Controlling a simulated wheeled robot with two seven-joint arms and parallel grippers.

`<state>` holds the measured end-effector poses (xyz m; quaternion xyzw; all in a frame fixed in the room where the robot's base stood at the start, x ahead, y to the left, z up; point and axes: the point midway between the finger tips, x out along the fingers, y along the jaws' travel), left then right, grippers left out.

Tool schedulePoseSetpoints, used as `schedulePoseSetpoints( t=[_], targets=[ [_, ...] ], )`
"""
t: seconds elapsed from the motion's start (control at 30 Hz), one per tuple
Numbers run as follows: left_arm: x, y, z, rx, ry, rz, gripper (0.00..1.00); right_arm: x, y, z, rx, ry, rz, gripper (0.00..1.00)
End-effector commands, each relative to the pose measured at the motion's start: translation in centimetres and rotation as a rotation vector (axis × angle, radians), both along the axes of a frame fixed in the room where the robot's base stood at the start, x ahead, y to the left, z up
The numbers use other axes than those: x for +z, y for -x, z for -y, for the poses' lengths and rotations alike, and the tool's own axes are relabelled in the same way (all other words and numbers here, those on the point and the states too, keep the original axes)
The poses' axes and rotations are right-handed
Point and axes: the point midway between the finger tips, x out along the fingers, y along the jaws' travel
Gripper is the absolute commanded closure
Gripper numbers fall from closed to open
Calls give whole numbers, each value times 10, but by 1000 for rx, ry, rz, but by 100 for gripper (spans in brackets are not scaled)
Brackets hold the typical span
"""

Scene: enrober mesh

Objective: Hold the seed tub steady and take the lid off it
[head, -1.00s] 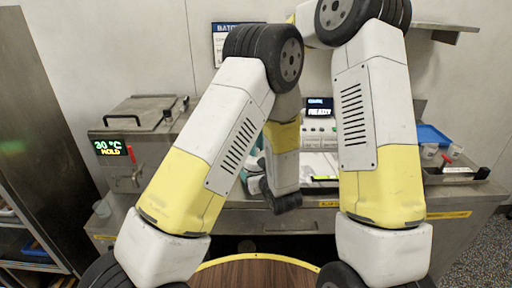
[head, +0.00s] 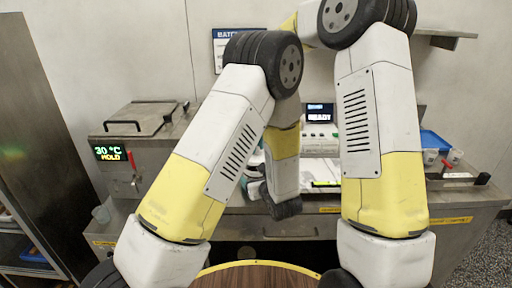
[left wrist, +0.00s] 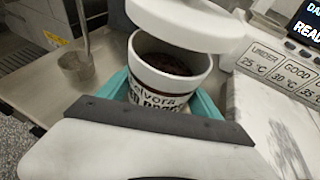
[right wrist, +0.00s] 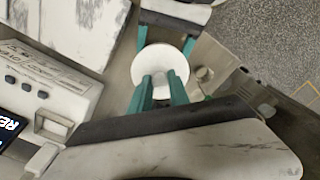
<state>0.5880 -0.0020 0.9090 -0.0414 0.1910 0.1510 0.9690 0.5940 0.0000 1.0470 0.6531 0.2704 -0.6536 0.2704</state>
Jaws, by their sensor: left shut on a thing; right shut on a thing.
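The seed tub (left wrist: 166,88) is white with dark lettering and stands open in the left wrist view, dark contents showing inside. My left gripper (left wrist: 160,98) is shut on the tub, its teal fingers on either side. The white round lid (left wrist: 190,22) is above the tub's mouth, with a gap between them at the front. In the right wrist view the lid (right wrist: 160,68) is seen from above, and my right gripper (right wrist: 160,88) is shut on it at its middle. In the head view my arms largely hide the tub and lid.
A panel with a lit screen (head: 320,112) stands behind my arms. A steel box with a handled cover (head: 140,118) is at the left. Small cups (head: 430,156) and a blue tray (head: 434,139) are at the right.

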Motion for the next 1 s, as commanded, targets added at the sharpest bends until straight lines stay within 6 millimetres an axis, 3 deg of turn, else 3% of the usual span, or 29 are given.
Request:
schedulePoseSetpoints(
  t=[0.2,0.4,0.43,0.57,1.0],
  targets=[
    [0,0,0,0,1,1,99,27,0,0,0,-1,1,100],
    [0,0,0,0,1,1,99,29,0,0,1,-1,1,100],
    [0,0,0,0,1,1,24,29,0,0,1,-1,1,100],
    [0,0,0,0,0,1,1,28,0,0,1,-1,1,100],
    [5,1,4,2,1,1,1,28,0,0,1,-1,1,100]
  ],
)
